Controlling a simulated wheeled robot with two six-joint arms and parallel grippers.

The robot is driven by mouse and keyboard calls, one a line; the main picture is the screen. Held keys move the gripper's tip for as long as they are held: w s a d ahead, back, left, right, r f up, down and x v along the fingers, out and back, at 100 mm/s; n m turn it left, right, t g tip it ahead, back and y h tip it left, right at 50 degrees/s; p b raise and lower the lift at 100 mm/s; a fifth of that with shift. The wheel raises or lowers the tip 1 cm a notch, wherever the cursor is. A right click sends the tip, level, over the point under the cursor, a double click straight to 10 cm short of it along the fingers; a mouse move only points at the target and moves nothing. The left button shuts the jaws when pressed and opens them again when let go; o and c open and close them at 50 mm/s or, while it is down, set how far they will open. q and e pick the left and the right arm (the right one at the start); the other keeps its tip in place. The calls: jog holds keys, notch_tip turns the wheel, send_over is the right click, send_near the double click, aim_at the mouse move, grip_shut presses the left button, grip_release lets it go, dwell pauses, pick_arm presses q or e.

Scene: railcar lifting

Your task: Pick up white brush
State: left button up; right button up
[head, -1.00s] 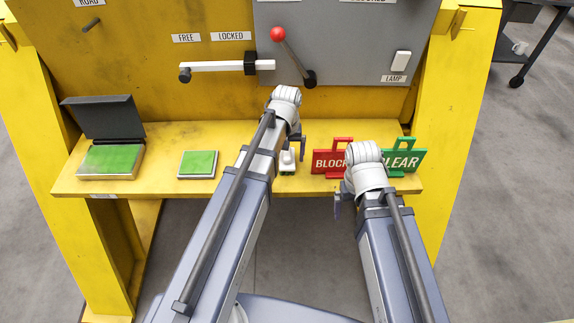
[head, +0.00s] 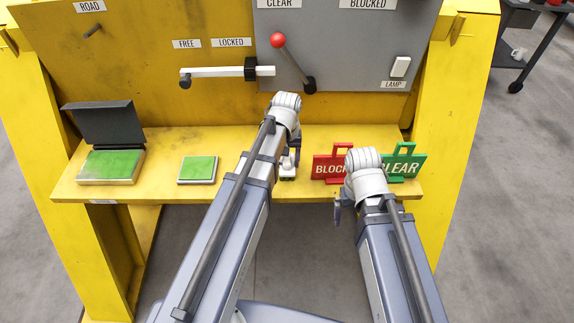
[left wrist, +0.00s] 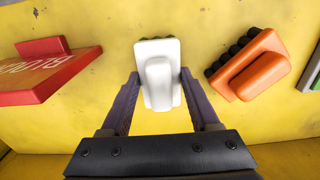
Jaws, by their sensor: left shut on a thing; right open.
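The white brush (left wrist: 158,75) stands on the yellow shelf, between the two fingers of my left gripper (left wrist: 157,82) in the left wrist view. The fingers are at its two sides and shut on it. In the head view only a little of the white brush (head: 287,170) shows below my left gripper (head: 291,160); my left arm hides the rest. My right gripper (head: 341,211) is open, in front of the shelf edge, apart from the brush; its fingertips are partly hidden by its wrist.
An orange brush (left wrist: 250,68) with dark bristles lies beside the white one. A red BLOCKED sign (head: 325,167) and a green CLEAR sign (head: 409,167) stand right of my left gripper. Two green pads (head: 109,164) (head: 197,169) are at left. A panel with a red-knobbed lever (head: 292,62) rises behind.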

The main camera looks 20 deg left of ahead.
pick_arm(q)
grip_shut()
jog(key=shift+r, duration=0.1)
notch_tip(320, 180, up, 10)
jog(key=p, duration=1)
jog(key=o, duration=0.7)
grip_release()
jog(key=c, duration=0.6)
